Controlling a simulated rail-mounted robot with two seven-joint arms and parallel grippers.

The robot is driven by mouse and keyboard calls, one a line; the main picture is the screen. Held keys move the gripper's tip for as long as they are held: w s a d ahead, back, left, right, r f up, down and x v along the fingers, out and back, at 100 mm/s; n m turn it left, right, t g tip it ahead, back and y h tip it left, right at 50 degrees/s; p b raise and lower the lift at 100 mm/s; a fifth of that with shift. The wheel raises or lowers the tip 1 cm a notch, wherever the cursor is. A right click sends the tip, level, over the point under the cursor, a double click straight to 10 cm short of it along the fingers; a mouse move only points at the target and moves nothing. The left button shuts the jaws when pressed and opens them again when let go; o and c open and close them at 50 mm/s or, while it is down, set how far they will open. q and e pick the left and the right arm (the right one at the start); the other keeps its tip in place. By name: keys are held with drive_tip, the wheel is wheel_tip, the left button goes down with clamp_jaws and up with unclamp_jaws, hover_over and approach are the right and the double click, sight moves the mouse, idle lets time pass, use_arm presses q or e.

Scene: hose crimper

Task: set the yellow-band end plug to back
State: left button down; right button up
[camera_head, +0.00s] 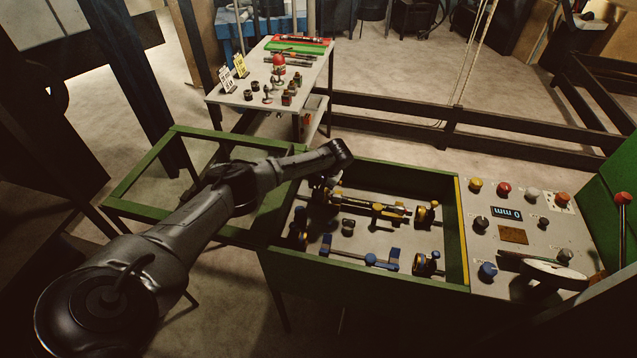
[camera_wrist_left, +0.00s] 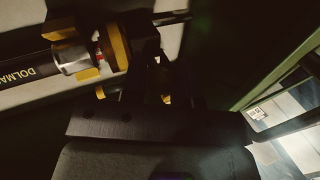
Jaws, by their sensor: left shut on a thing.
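The hose (camera_wrist_left: 30,76), dark with lettering, lies along the upper left of the left wrist view. A metal fitting (camera_wrist_left: 75,55) is on its end, among yellow clamp parts. Against the fitting is the yellow-band end plug (camera_wrist_left: 118,47), partly hidden by my dark fingers. My left gripper (camera_wrist_left: 150,65) is shut on the plug's far side, and the exact contact is in shadow. In the head view my left gripper (camera_head: 325,184) is at the left end of the yellow row in the green-framed bench; the wrist hides most of the plug there. My right gripper is not in view.
A blue row (camera_head: 368,258) lies in front of the yellow row. A small dark fitting (camera_head: 348,226) stands between them. The bench's green rim (camera_head: 385,170) surrounds both. A control panel (camera_head: 512,236) with buttons is at right. A parts table (camera_head: 235,97) stands behind.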

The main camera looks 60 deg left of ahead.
use_arm(q)
drive_tip(key=shift+s+a+p, duration=1.1)
drive_tip(key=shift+a+p, duration=0.05)
drive_tip(key=shift+p, duration=0.05)
drive_tip(key=c, duration=1.3)
unclamp_jaws()
drive_tip(key=shift+o, duration=0.7)
drive_tip(key=shift+s+a, duration=0.1)
drive_tip(key=p+v, duration=0.2)
drive_tip(key=v, duration=1.2)
